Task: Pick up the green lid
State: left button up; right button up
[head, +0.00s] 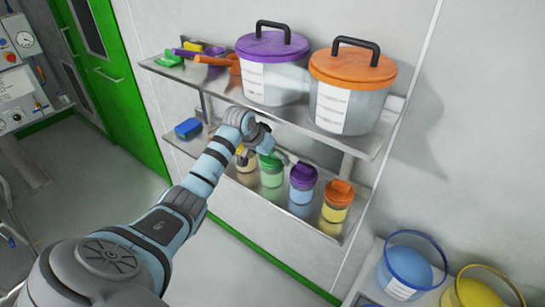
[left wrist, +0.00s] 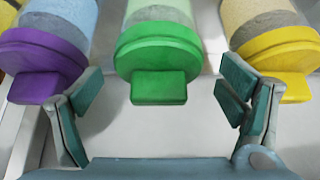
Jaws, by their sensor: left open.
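The green lid (head: 270,161) sits on a clear jar on the lower wall shelf, between a purple-lidded jar (head: 302,182) and a jar with yellow at its top (head: 246,161). My left gripper (head: 263,145) is at the green lid and partly hides it. In the left wrist view the green lid (left wrist: 158,50) is at the top centre, its square tab toward my gripper. My left gripper (left wrist: 162,108) is open and empty, with one pad on each side of the tab and gaps between. My right gripper is not in view.
The upper shelf (head: 215,84) overhangs, with scoops and two large tubs, purple-lidded (head: 272,75) and orange-lidded (head: 352,85). Blue (head: 408,267) and yellow (head: 480,290) buckets stand at lower right.

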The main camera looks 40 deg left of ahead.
pick_arm(q)
jog(key=shift+s+r, duration=0.1)
jog(key=c, duration=1.1)
jog(key=shift+o, duration=0.2)
jog(key=shift+r, duration=0.1)
